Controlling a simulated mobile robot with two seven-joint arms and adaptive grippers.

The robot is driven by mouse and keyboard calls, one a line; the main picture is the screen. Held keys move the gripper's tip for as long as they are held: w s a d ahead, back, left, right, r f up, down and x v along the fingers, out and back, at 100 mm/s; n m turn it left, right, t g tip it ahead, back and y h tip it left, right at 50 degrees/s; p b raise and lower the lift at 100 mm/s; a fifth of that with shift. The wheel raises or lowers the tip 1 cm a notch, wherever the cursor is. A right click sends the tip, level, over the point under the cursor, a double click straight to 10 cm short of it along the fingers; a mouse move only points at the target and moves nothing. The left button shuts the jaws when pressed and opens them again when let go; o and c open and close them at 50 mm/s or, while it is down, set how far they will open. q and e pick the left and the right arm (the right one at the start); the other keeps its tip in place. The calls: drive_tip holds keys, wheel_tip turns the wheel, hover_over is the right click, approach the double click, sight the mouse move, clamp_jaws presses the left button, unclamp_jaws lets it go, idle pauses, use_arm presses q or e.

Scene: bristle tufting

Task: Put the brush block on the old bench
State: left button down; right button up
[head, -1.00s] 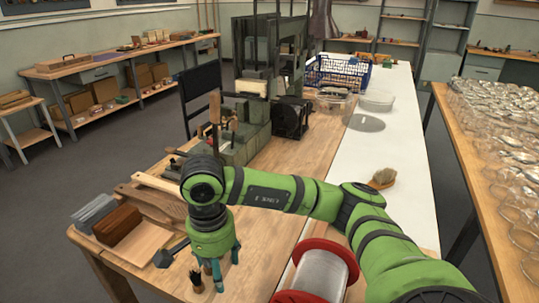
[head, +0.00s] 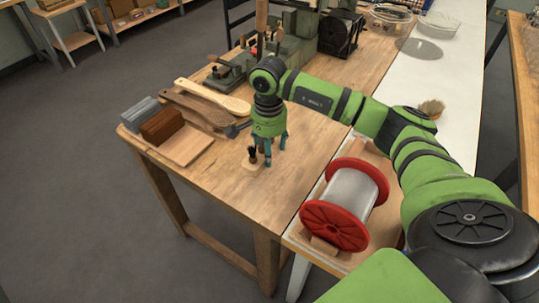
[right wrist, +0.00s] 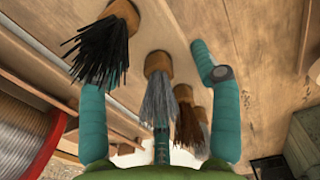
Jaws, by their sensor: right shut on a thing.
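My right gripper (head: 267,153) points down over the front part of the wooden bench (head: 225,178), which I take to be the old bench. It is shut on the brush block (head: 253,166), a small light-wood piece with bristle tufts on top, mostly hidden by the fingers. In the right wrist view, black (right wrist: 104,50), grey (right wrist: 159,95) and brown (right wrist: 189,125) tufts in round wooden bases stand between and beside the teal fingers. I cannot tell whether the block touches the bench top. My left gripper is in no view.
A red-flanged spool (head: 346,200) stands right of the gripper. To the left lie a board (head: 190,150), a brown block (head: 162,126), grey blocks (head: 141,111) and wooden brush backs (head: 212,95). Machinery (head: 292,48) stands behind. Bare bench lies around the gripper.

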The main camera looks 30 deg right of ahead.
wheel_tip(320, 180, down, 4)
drive_tip(key=shift+r+p, duration=0.1)
drive_tip(key=shift+p, duration=0.45)
drive_tip(key=shift+f, duration=0.25)
drive_tip(key=o, duration=1.2)
drive_tip(key=shift+o, duration=0.2)
drive_tip(key=shift+r, duration=0.1)
drive_tip(key=shift+w+r, duration=0.1)
drive_tip(key=shift+r, duration=0.15)
wheel_tip(320, 180, up, 12)
drive_tip(key=shift+f+b, duration=0.2)
drive_tip(key=shift+b, duration=0.95)
